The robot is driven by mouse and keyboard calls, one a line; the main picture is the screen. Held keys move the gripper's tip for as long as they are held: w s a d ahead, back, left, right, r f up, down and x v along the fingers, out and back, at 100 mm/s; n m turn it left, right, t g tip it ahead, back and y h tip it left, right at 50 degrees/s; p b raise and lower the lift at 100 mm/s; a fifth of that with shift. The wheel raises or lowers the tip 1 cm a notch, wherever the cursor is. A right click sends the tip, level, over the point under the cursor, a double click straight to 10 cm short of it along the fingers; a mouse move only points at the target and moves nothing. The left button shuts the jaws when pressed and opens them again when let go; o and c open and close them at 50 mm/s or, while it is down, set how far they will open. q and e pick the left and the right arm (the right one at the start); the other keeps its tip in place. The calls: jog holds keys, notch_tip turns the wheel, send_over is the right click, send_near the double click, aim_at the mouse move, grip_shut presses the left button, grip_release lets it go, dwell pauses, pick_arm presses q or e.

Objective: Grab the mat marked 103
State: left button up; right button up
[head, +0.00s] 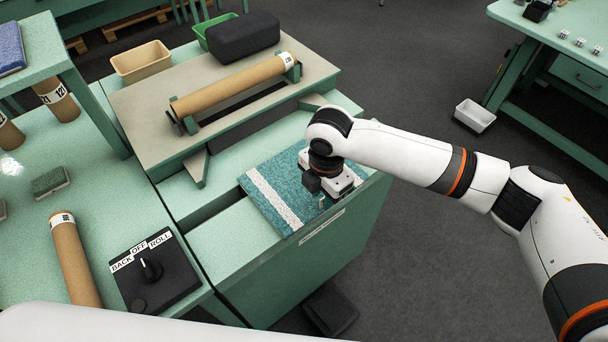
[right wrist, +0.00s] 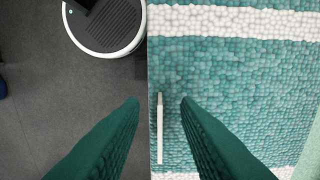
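A teal tufted mat (head: 290,200) with white stripes lies flat on the green bench, its right part under my right gripper. In the right wrist view the mat (right wrist: 235,75) fills the right half, with its edge running between the fingers. My right gripper (right wrist: 160,103) is open: one dark green finger is over the floor beyond that edge, the other over the mat. A thin white upright strip (right wrist: 160,128) shows at the mat's edge between them. No number is readable on the mat. My left gripper is out of view.
A brown roll (head: 235,85) rests in a cradle behind the mat. A black switch box (head: 153,271) and another brown roll (head: 75,260) are at left. A white bin (head: 474,115) stands on the floor at right. A white label strip (head: 320,227) is on the bench front.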

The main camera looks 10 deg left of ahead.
jog(key=shift+f, duration=1.15)
grip_shut()
jog(key=shift+r, duration=0.15)
